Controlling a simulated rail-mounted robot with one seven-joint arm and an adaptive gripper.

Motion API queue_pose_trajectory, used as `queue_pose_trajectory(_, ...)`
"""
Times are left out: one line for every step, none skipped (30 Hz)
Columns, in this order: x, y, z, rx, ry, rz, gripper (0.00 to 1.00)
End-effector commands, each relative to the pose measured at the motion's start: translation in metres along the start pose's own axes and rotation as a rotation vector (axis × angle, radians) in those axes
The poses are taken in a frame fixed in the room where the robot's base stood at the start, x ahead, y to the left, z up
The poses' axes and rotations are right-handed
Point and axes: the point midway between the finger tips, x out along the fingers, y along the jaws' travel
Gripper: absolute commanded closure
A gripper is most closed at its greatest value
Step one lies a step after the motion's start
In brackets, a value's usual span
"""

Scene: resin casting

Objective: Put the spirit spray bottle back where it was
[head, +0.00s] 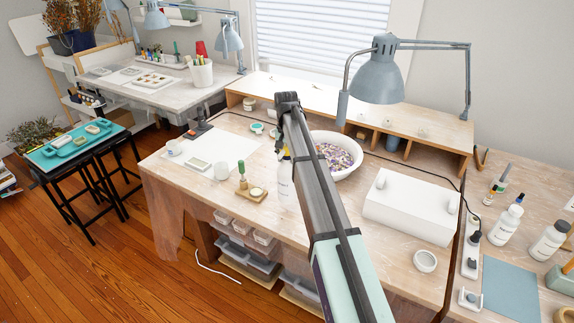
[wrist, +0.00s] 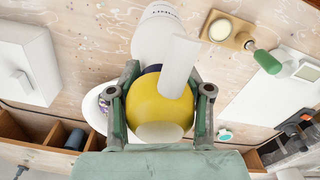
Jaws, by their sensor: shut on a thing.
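The spirit spray bottle (head: 284,182) has a white body and a yellow head. In the head view it is upright over the front middle of the wooden workbench, partly hidden behind my arm. In the wrist view its yellow head (wrist: 150,105) is between the two fingers of my gripper (wrist: 162,76), which is shut on it. The white nozzle and the lettered white body (wrist: 153,38) show beyond. I cannot tell whether the bottle's base touches the bench. My fingers are mostly hidden in the head view.
A small wooden board (head: 251,194) with a green-handled tool is just left of the bottle. A white bowl (head: 345,160) of coloured bits is behind my arm, and a white box (head: 411,208) is to the right. A white sheet (head: 228,148) lies left. White bottles (head: 506,222) stand far right.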

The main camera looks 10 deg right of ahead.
Motion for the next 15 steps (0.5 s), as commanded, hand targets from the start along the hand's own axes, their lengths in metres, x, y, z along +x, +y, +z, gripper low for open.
queue_pose_trajectory(0.003, 0.000, 0.000, 0.000, -0.001, 0.000, 1.00)
queue_pose_trajectory(0.004, 0.000, 0.000, 0.000, 0.000, 0.000, 1.00)
queue_pose_trajectory(0.006, 0.000, 0.000, 0.000, 0.000, 0.000, 1.00)
queue_pose_trajectory(0.007, 0.000, 0.000, 0.000, 0.000, 0.000, 1.00)
queue_pose_trajectory(0.009, 0.000, 0.000, 0.000, 0.000, 0.000, 1.00)
queue_pose_trajectory(0.011, 0.000, 0.000, 0.000, 0.000, 0.000, 1.00)
queue_pose_trajectory(0.014, 0.000, 0.000, 0.000, -0.001, 0.000, 1.00)
queue_pose_trajectory(0.017, 0.000, 0.000, 0.000, -0.001, 0.000, 1.00)
queue_pose_trajectory(0.022, 0.000, 0.001, 0.000, -0.001, 0.001, 1.00)
queue_pose_trajectory(0.026, 0.000, 0.001, 0.000, -0.002, 0.001, 1.00)
queue_pose_trajectory(0.030, 0.000, 0.001, 0.000, -0.002, 0.001, 1.00)
queue_pose_trajectory(0.036, 0.000, 0.001, 0.000, -0.002, 0.001, 1.00)
queue_pose_trajectory(0.040, 0.000, 0.001, 0.000, -0.001, 0.001, 1.00)
queue_pose_trajectory(0.043, 0.000, 0.001, 0.000, -0.001, 0.001, 1.00)
queue_pose_trajectory(0.046, 0.000, 0.000, 0.000, -0.001, 0.000, 1.00)
